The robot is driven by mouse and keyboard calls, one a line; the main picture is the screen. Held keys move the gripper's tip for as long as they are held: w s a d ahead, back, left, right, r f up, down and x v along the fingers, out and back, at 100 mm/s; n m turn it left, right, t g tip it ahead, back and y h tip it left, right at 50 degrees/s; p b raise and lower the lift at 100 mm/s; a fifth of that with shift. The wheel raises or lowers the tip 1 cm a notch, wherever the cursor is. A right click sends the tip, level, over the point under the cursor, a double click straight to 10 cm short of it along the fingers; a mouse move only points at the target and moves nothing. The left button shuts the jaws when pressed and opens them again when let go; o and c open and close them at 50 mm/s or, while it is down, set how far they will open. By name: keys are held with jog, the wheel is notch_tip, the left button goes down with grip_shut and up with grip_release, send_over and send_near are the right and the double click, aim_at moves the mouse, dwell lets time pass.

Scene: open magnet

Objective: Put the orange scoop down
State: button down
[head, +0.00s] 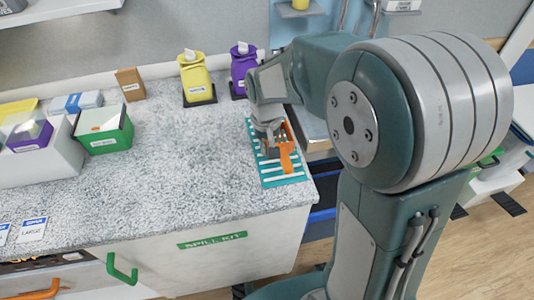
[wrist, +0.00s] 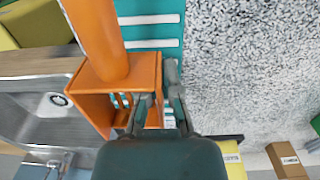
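The orange scoop (head: 287,158) is at the right end of the counter, over a teal mat with white stripes (head: 286,181). My gripper (head: 268,142) points down at the scoop's left side. In the wrist view the scoop's box-shaped body (wrist: 90,93) and round handle (wrist: 97,35) show close up. My gripper (wrist: 160,95) has one finger at the inside of the scoop's side wall and the other outside it, shut on that wall. The striped mat (wrist: 150,32) lies beneath. Whether the scoop's underside touches the mat is hidden.
A sink (wrist: 40,110) lies beside the mat, past the counter edge. Yellow (head: 195,78) and purple (head: 243,68) bottles stand behind. A green box (head: 103,128) and a white bin (head: 40,160) are at the left. The middle of the counter (head: 170,170) is clear.

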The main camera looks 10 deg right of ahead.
aim_at(266, 161)
notch_tip(266, 161, down, 4)
jog(key=shift+w+a+r, duration=0.1)
jog(key=shift+w+r, duration=0.05)
jog(key=shift+r, duration=0.1)
jog(key=c, duration=1.3)
grip_release()
jog(key=shift+f, duration=0.1)
jog(key=o, duration=0.5)
